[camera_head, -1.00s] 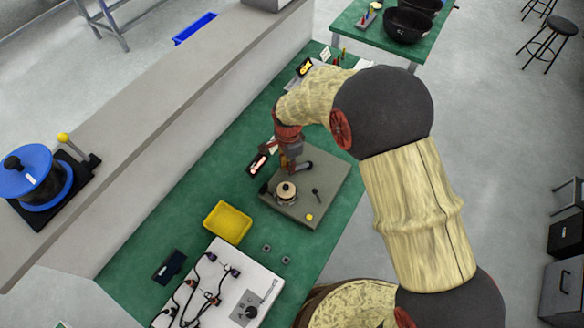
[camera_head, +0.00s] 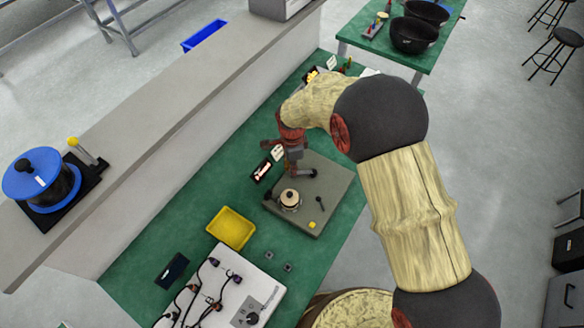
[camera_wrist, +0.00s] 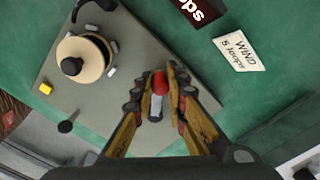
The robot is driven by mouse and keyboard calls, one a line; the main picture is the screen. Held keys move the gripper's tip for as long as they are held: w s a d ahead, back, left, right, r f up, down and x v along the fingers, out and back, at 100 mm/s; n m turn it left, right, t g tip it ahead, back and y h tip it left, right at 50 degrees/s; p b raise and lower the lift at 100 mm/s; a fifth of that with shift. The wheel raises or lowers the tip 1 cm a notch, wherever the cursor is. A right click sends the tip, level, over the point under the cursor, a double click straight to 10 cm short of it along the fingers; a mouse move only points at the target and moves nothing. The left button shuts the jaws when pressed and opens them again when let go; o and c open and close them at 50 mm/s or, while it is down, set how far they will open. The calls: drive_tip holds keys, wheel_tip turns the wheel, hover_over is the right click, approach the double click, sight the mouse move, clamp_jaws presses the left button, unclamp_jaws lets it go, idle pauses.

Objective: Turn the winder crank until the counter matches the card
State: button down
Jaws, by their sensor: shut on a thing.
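The winder stands on a grey base plate (camera_head: 330,192) on the green bench. Its round cream spool (camera_head: 290,199) also shows at the upper left of the wrist view (camera_wrist: 82,60). My gripper (camera_wrist: 159,92) is over the plate, beside the spool, with its fingers shut around the red-topped crank knob (camera_wrist: 159,84). In the head view, my gripper (camera_head: 294,162) hides most of the crank. The white card (camera_wrist: 239,51) reads "WIND" and what looks like "5 loops".
A yellow tray (camera_head: 231,229) and a white panel with cables (camera_head: 262,288) lie nearer on the bench. A small yellow square (camera_head: 312,225) and a dark lever (camera_head: 320,200) are on the plate. A blue reel (camera_head: 40,175) stands on the grey ledge.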

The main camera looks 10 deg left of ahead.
drive_tip(key=c, duration=1.7)
unclamp_jaws()
drive_tip(key=shift+c, duration=0.2)
wheel_tip(320, 180, up, 12)
